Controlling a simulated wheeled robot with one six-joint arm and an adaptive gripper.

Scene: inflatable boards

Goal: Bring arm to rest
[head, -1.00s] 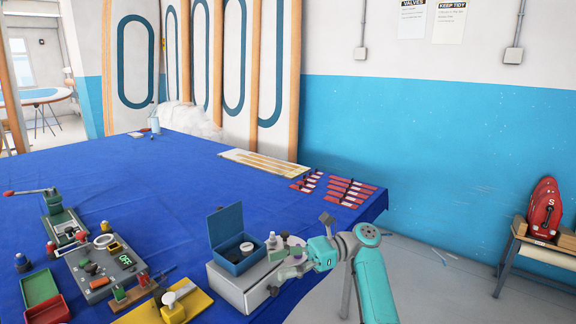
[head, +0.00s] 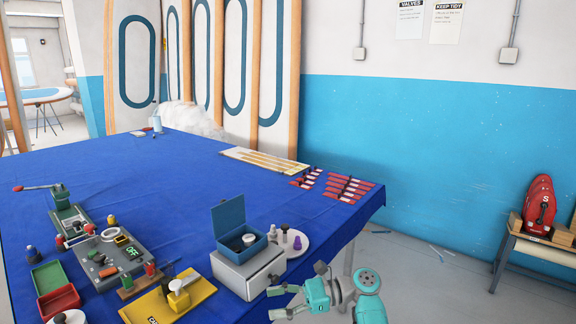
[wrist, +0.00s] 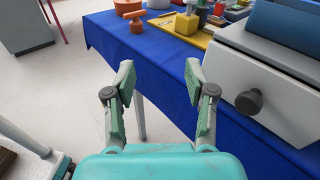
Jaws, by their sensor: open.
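My gripper (head: 296,291) is at the end of my teal arm, low at the front edge of the blue-covered table (head: 150,185) in the head view. In the wrist view my gripper (wrist: 162,92) has its two grey-green fingers spread apart with nothing between them. Past the fingers I see the table's hanging blue cloth (wrist: 160,55) and pale floor. A grey box with a dark knob, the drawer unit (wrist: 270,80), stands to the right of the fingers and apart from them.
On the grey drawer unit (head: 248,276) sits an open blue box (head: 240,238). A yellow tray (head: 195,292) and a grey device (head: 105,262) lie to the left. Floor right of the table is mostly free.

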